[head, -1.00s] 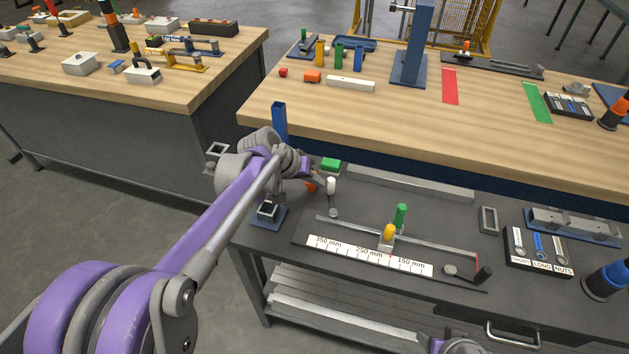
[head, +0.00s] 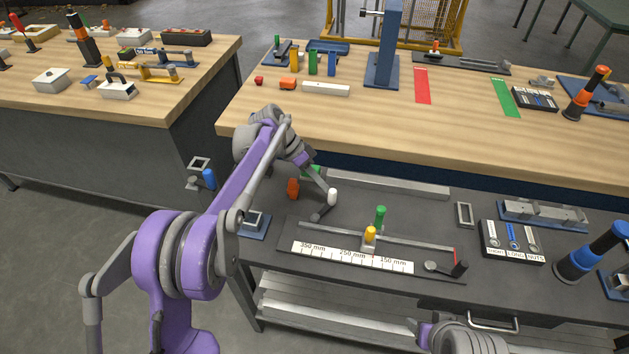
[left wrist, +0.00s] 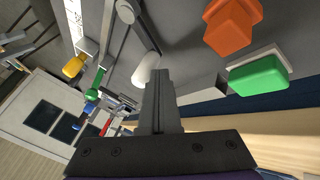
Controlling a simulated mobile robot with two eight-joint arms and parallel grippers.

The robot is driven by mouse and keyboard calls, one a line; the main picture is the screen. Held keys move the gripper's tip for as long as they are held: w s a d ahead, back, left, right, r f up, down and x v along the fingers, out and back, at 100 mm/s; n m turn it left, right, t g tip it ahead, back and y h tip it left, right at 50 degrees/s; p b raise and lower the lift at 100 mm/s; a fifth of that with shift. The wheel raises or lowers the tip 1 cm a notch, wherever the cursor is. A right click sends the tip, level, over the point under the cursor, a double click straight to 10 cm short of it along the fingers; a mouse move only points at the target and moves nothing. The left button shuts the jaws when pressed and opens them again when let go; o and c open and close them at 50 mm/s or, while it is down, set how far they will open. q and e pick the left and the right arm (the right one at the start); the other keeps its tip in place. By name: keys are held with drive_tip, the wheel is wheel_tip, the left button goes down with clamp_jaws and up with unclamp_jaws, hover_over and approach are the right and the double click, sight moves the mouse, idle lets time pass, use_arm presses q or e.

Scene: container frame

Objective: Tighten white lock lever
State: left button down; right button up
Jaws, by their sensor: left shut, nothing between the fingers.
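The white lock lever's knob (head: 332,196) stands on a short grey arm on the dark lower bench, behind the left end of the measuring rail. The arm slants from its pivot up to the right. In the left wrist view the white knob (left wrist: 146,68) is just beyond the fingertips. My left gripper (head: 328,187) is shut and empty, its tips at or very near the knob; contact cannot be told. The shut fingers also show in the left wrist view (left wrist: 160,85). My right gripper (head: 424,330) shows only partly at the bottom edge.
Close to the left gripper are an orange block (head: 293,188) and a green block (head: 313,171). The rail carries a scale (head: 350,258), a yellow knob (head: 370,233) and a green knob (head: 380,215). A long grey bar (head: 388,185) lies behind. The wooden bench (head: 450,125) rises beyond.

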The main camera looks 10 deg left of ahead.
use_arm(q)
drive_tip(key=shift+d+m, duration=0.3)
drive_tip(key=shift+m, duration=0.1)
drive_tip(key=shift+s+d, duration=0.25)
drive_tip(key=shift+d, duration=0.6)
drive_tip(key=shift+w, duration=0.1)
